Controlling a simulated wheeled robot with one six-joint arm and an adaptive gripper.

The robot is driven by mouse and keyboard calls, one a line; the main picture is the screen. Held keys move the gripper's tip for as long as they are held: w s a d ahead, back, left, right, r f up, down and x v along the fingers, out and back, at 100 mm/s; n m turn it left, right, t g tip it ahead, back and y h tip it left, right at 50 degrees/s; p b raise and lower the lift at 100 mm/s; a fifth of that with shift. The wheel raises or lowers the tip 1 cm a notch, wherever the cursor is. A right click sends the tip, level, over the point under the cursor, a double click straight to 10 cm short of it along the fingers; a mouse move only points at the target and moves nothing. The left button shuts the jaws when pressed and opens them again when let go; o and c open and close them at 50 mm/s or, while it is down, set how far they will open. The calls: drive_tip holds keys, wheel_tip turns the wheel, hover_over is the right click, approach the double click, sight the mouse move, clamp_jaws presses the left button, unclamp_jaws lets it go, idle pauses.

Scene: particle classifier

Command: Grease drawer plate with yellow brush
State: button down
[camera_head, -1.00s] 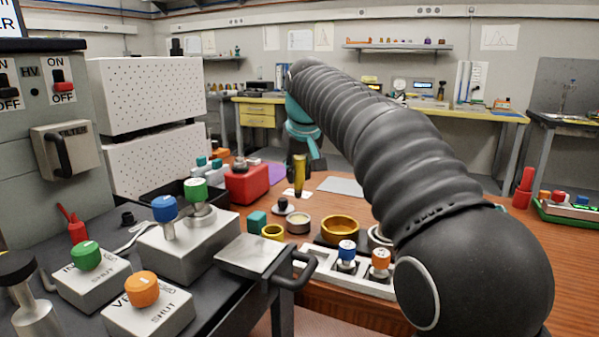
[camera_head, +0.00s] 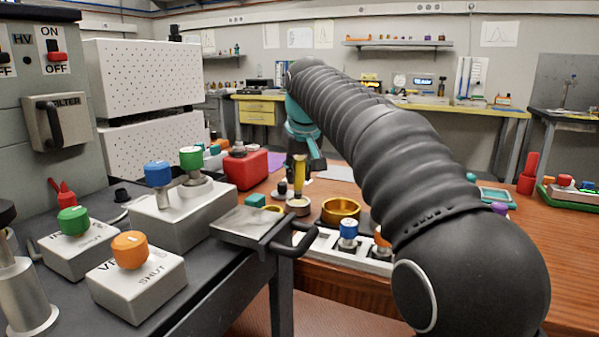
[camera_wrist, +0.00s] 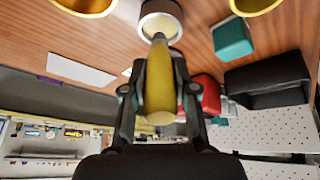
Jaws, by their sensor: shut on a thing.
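The yellow brush (camera_head: 299,172) is upright in my gripper (camera_head: 298,160), its tip down at a small cream-filled tin (camera_head: 298,207) on the wooden table. In the wrist view my gripper (camera_wrist: 160,85) is shut on the yellow brush (camera_wrist: 160,98), and its bristle end overlaps the mouth of the tin (camera_wrist: 158,28). I cannot tell whether the bristles touch the filling. The drawer plate (camera_head: 245,221), a flat grey metal slab with a black handle (camera_head: 293,243), sticks out from the dark bench at left, nearer than the tin.
A brass bowl (camera_head: 341,211) stands right of the tin; a teal block (camera_head: 256,201) and a red box (camera_head: 246,169) stand left. A white rack with blue knob (camera_head: 348,229) is in front. Valve boxes (camera_head: 138,285) crowd the bench. My arm hides part of the table.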

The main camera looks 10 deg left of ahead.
drive_tip(key=shift+f+b, duration=0.45)
drive_tip(key=shift+f, duration=0.3)
idle(1.3)
drive_tip(key=shift+r, duration=0.15)
wheel_tip(320, 180, up, 7)
drive_tip(key=p, duration=0.7)
drive_tip(key=shift+p, duration=0.35)
idle(0.5)
drive_tip(key=s+a+r+g+y, duration=0.1)
drive_tip(key=s+r+g+y, duration=0.1)
drive_tip(key=s+r, duration=1.65)
drive_tip(key=s+f+y, duration=0.1)
drive_tip(key=s+f, duration=0.5)
drive_tip(key=shift+s+d+f+g+b, duration=0.2)
drive_tip(key=shift+s+f+g+b, duration=0.1)
drive_tip(key=shift+b, duration=0.15)
